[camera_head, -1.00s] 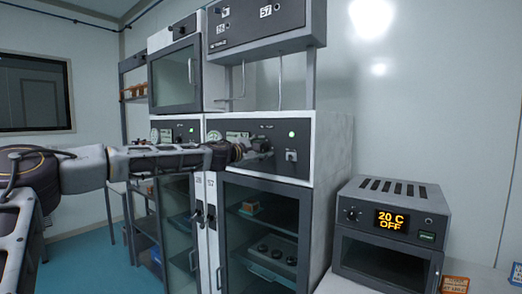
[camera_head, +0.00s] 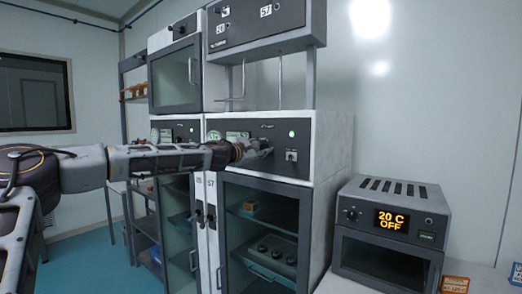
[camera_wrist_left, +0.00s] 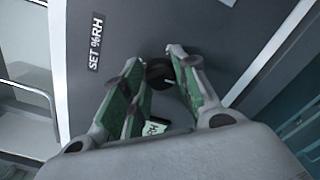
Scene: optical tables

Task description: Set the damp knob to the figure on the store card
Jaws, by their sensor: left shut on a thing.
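My left gripper (camera_head: 256,150) reaches from the left to the dark control panel (camera_head: 312,170) of the nearer tall cabinet. In the left wrist view, its green-padded fingers (camera_wrist_left: 160,82) are shut on a small black round knob (camera_wrist_left: 158,73). A label reading SET %RH (camera_wrist_left: 96,42) is on the panel beside it, so this is the damp knob. The fingers hide part of the knob, and I cannot read its setting. I cannot tell which card is the store card; an orange-edged card (camera_head: 455,285) and a blue-edged card (camera_head: 516,274) stand at the lower right, too small to read.
A toggle switch (camera_head: 291,156) and a green lamp (camera_head: 292,134) are on the panel right of my gripper. Below is a glass cabinet door (camera_head: 262,235). A small oven (camera_head: 390,235) showing 20 C OFF stands on the right. A similar cabinet adjoins on the left.

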